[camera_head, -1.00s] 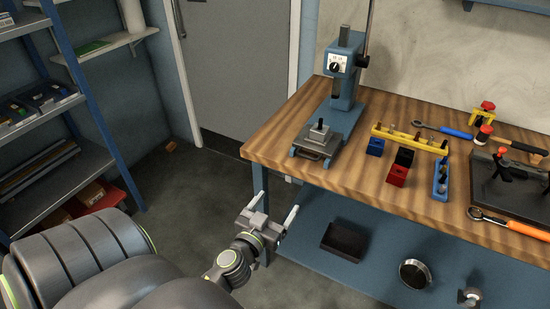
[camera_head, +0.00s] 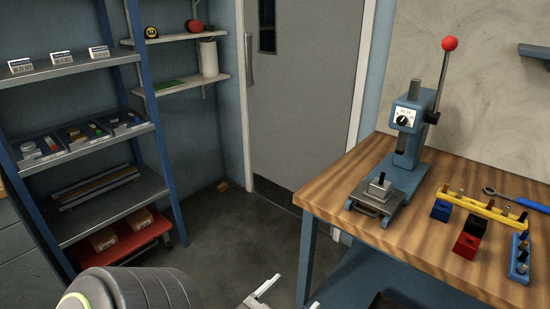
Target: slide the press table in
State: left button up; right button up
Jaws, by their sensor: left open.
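The blue arbor press (camera_head: 406,140) stands on the wooden bench top, with its lever up and a red ball at the lever's end. Its grey sliding press table (camera_head: 377,196) sticks out at the front of the base, toward the bench's front edge. A small metal block with a pin (camera_head: 379,184) stands on the table, and a handle shows at its front. My left gripper (camera_head: 284,296) is at the bottom edge of the picture, partly cut off, below and left of the bench. It is open and apart from the press. My right gripper is not in view.
The wooden bench (camera_head: 330,187) holds a yellow rack (camera_head: 480,208), a blue block (camera_head: 441,210), a red block (camera_head: 466,245) and a wrench at the right. A shelf unit (camera_head: 95,143) with bins stands at the left.

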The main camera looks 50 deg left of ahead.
pick_arm(q)
jog(key=shift+b+v, duration=1.15)
jog(key=shift+v, duration=1.15)
